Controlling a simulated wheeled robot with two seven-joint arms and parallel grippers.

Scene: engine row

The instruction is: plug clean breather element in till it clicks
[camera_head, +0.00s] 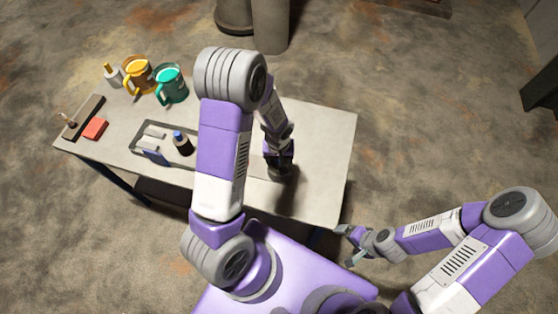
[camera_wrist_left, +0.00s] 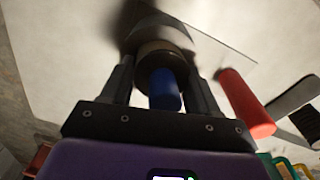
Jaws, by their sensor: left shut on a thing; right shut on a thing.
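My left gripper (camera_head: 280,168) is low over the right half of the table, its tips dark and hard to make out from the head. In the left wrist view, its two fingers (camera_wrist_left: 162,88) are closed around a blue cylinder (camera_wrist_left: 165,92). A tan and dark round collar (camera_wrist_left: 160,50) is at the cylinder's far end; I cannot tell whether they are joined, nor whether this is the breather element. A red cylinder (camera_wrist_left: 245,103) lies to the right of the fingers. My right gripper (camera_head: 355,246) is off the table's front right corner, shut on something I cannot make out.
A tray (camera_head: 140,128) holds a dark blue-capped bottle (camera_head: 183,145) and grey-blue pieces (camera_head: 152,146). A yellow mug (camera_head: 140,77), a teal mug (camera_head: 171,85), a grey bottle (camera_head: 113,76) and a red block (camera_head: 95,129) stand at left. The table's right end (camera_head: 330,140) is clear.

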